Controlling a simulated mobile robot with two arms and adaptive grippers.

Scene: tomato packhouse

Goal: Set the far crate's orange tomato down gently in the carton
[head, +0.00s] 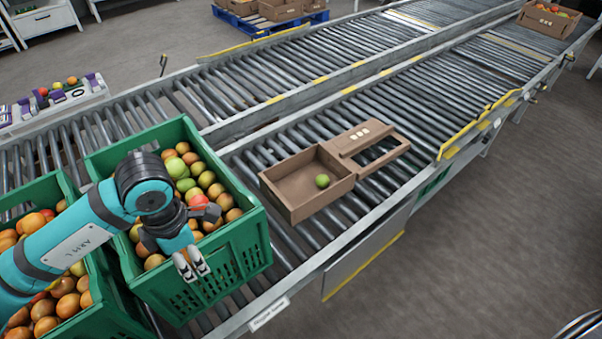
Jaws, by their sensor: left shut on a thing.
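My left gripper (191,264) is over the near side of the far green crate (232,270), its fingers pointing down. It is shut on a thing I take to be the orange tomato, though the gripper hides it. The far crate is full of orange, green and reddish tomatoes; my arm covers part of them. The open brown carton (283,203) stands on the rollers to the right of the crate, its lid folded back. One green tomato (322,181) lies in it; the rest of its floor is bare. My right gripper is not in view.
A second green crate (66,190) of tomatoes stands at left, partly under my arm. The crate's right wall lies between my gripper and the carton. Rollers (250,165) around the carton are clear. Another filled carton (549,22) is far right.

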